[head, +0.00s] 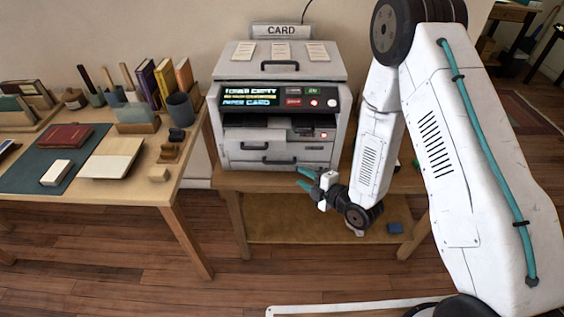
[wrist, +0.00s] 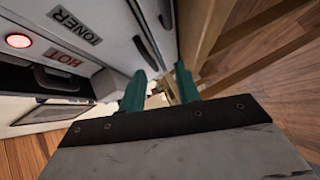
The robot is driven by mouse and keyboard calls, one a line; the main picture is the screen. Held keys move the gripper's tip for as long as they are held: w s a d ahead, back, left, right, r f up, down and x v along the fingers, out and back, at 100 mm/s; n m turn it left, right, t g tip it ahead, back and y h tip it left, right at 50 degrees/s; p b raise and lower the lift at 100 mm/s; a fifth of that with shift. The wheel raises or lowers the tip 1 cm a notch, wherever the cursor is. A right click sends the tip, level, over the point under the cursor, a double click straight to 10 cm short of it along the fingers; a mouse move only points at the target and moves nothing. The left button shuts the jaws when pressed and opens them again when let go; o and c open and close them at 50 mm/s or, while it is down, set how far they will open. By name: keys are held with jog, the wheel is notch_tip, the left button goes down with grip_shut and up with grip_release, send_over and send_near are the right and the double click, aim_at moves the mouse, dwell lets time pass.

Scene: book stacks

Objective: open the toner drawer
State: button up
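The grey copier (head: 280,110) stands on a low wooden bench, its front drawers appearing closed. In the wrist view a white panel (wrist: 103,22) carries the label TONER (wrist: 74,25). A dark handle (wrist: 147,52) shows just beyond my fingertips; I cannot tell for certain which drawer it belongs to. In the head view the lower drawer has a dark handle (head: 280,161), and the toner label is too small to read. My gripper (head: 299,178) is open and empty, low in front of the copier's lower right. Its teal fingers are apart in the wrist view (wrist: 160,72).
A HOT label (wrist: 64,60) and a lit red button (wrist: 18,41) lie near the toner panel. The bench (head: 225,181) edge runs just below the copier. A desk (head: 190,160) with books and cups stands left.

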jog(key=shift+n+y, duration=0.5)
jog(key=shift+n, duration=0.1)
jog(key=w+a, duration=0.1)
jog(key=a, duration=0.1)
jog(key=w+a, duration=0.3)
jog(key=a, duration=0.1)
jog(key=shift+w+a+r, duration=0.1)
jog(key=shift+w+r, duration=0.1)
jog(key=shift+r, duration=0.1)
jog(key=shift+w+a+f+t, duration=0.1)
jog(key=shift+w+a+t, duration=0.2)
jog(key=shift+w+a, duration=0.2)
jog(key=shift+d, duration=0.1)
grip_shut()
jog(key=shift+d, duration=0.3)
